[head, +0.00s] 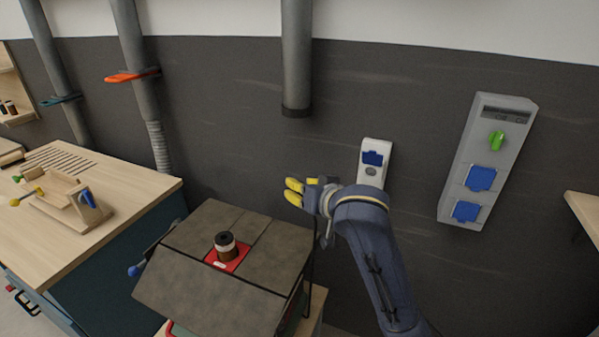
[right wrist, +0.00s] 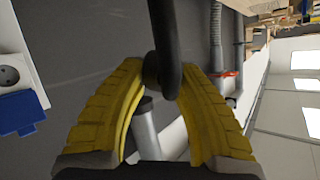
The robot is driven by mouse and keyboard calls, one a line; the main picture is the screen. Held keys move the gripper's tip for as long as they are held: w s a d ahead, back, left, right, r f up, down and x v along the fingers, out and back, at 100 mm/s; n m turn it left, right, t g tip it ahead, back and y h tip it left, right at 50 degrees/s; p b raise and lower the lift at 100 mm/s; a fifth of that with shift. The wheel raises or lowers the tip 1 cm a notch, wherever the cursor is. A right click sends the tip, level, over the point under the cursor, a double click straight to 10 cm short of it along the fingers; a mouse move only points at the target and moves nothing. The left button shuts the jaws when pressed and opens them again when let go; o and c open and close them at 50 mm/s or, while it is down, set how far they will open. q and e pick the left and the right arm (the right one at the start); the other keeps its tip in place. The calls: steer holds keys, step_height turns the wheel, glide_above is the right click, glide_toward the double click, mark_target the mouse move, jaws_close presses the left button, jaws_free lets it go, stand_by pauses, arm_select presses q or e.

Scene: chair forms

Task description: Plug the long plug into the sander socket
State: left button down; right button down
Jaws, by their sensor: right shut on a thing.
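My right gripper (head: 293,192) has yellow fingers and is in front of the dark wall, left of a small white wall socket (head: 370,171). Its fingers are shut on a black plug (right wrist: 165,72) with a thick black cable (right wrist: 166,20). In the head view the plug is mostly hidden, and the cable (head: 311,262) hangs below the gripper. The socket has a blue lid (head: 372,157) that looks raised above a round grey outlet. In the right wrist view, its round outlet (right wrist: 8,76) shows at the left edge, apart from the plug. My left gripper is out of view.
A sander-like machine (head: 190,240) with a red plate stands below the gripper. A grey panel (head: 467,142) with a green switch and two blue covers is at right. A grey pipe (head: 297,60) hangs above. A wooden workbench (head: 125,185) is at left.

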steer(key=d+f+m+t, duration=0.1)
steer(key=d+f+m, duration=0.45)
steer(key=f, duration=0.35)
steer(key=m+t+h, duration=0.5)
steer(key=m+h, duration=0.2)
steer(key=m, duration=0.8)
glide_toward(374, 179)
steer(key=s+a+r, duration=0.1)
steer(key=a+r, duration=0.1)
steer(key=a, duration=0.2)
steer(key=w+d, duration=0.2)
steer(key=w, duration=0.5)
steer(key=shift+d, duration=0.4)
steer(key=shift+w+d, duration=0.3)
steer(key=shift+w, duration=0.4)
stand_by(0.7)
steer(key=shift+w+d+r, duration=0.1)
steer(key=shift+w+d, duration=0.1)
steer(key=shift+d, duration=0.05)
stand_by(1.1)
steer(key=c, duration=1)
jaws_free()
steer(key=shift+o, duration=0.2)
